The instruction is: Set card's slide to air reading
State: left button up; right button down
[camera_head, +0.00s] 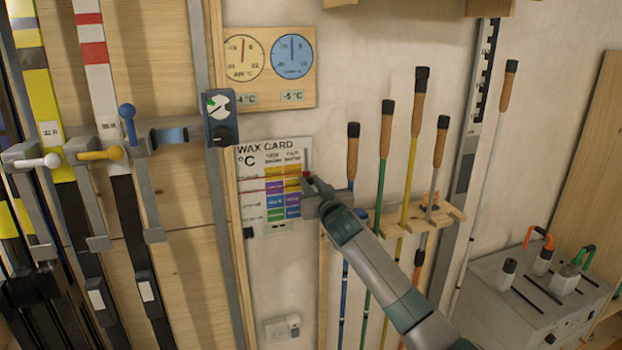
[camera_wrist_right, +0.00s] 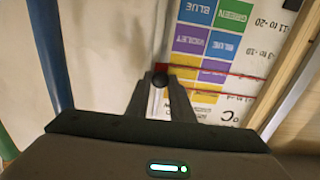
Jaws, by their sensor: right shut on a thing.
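The wax card (camera_head: 250,218) hangs on the wall, with coloured wax rows and a temperature scale down its left side. It shows upside down in the right wrist view (camera_wrist_right: 285,55). Thin red lines (camera_wrist_right: 225,74) cross the warmer rows, ending at a red tab (camera_wrist_right: 162,68) at the card's edge. My right gripper (camera_head: 307,181) reaches in from the lower right and is shut on the slide's dark knob (camera_wrist_right: 160,80). Above the card, a yellow air dial (camera_head: 244,58) has a readout (camera_head: 245,98) that looks like -4 °C. My left gripper is not in view.
A blue dial (camera_head: 292,56) beside the air dial reads about -5 °C. Ski poles (camera_head: 383,150) stand in a wooden rack (camera_head: 450,212) right of the card. A wooden post and a small blue gauge (camera_head: 220,115) are close on its left.

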notch_tip(320, 180, down, 6)
jog(key=b, duration=0.3)
jog(key=shift+f, duration=0.2)
jog(key=c, duration=1.5)
grip_release()
jog(key=shift+c, duration=0.2)
jog(key=shift+s, duration=0.15)
